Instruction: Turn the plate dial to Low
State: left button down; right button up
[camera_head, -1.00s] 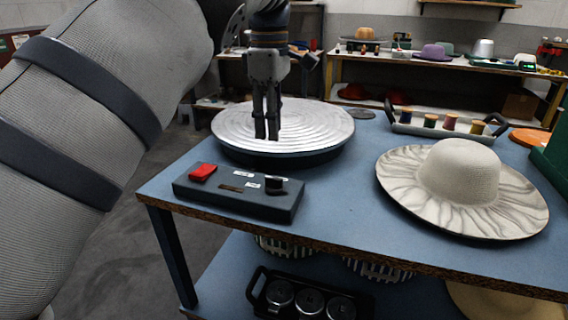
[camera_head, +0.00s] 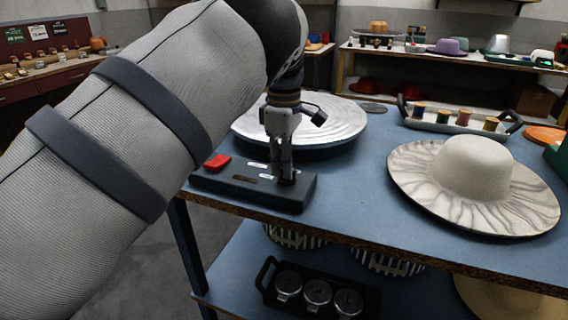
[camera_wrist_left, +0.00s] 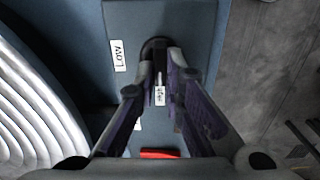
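The dark control box (camera_head: 240,190) lies at the table's front left edge, with a red switch (camera_head: 217,162) at its left end. My left gripper (camera_head: 286,180) points down over the right end of the box, hiding the dial in the head view. In the left wrist view the round black dial (camera_wrist_left: 157,48) sits at the fingertips (camera_wrist_left: 160,75), which stand on either side with a gap between them. Contact with the dial cannot be made out. A white "Low" label (camera_wrist_left: 118,56) lies left of the dial, and another label (camera_wrist_left: 160,96) shows between the fingers. My right gripper is not in view.
The round ridged silver plate (camera_head: 345,122) stands behind the box, close to my left arm. A pale wide-brimmed hat (camera_head: 472,175) lies to the right, and a tray of thread spools (camera_head: 440,122) behind it. Blue tabletop (camera_head: 350,200) is clear between box and hat.

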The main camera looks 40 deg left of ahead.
pick_arm(q)
jog(key=shift+m, duration=0.4)
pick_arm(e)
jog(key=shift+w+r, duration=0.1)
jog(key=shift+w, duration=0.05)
pick_arm(q)
jog(key=m+p, duration=0.1)
jog(key=m, duration=0.1)
jog(key=shift+w+r+m, duration=0.1)
jog(key=shift+m, duration=0.3)
jog(key=m, duration=0.3)
jog(key=shift+w+m, duration=0.15)
jog(key=shift+m, duration=0.25)
jog(key=m, duration=0.5)
jog(key=shift+w+d, duration=0.15)
jog(key=m, duration=0.5)
jog(key=shift+d, duration=0.1)
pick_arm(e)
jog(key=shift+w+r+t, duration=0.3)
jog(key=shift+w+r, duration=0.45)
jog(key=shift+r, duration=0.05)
pick_arm(q)
jog(key=shift+m, duration=0.4)
jog(key=c, duration=1.7)
grip_release()
jog(key=shift+p, duration=0.3)
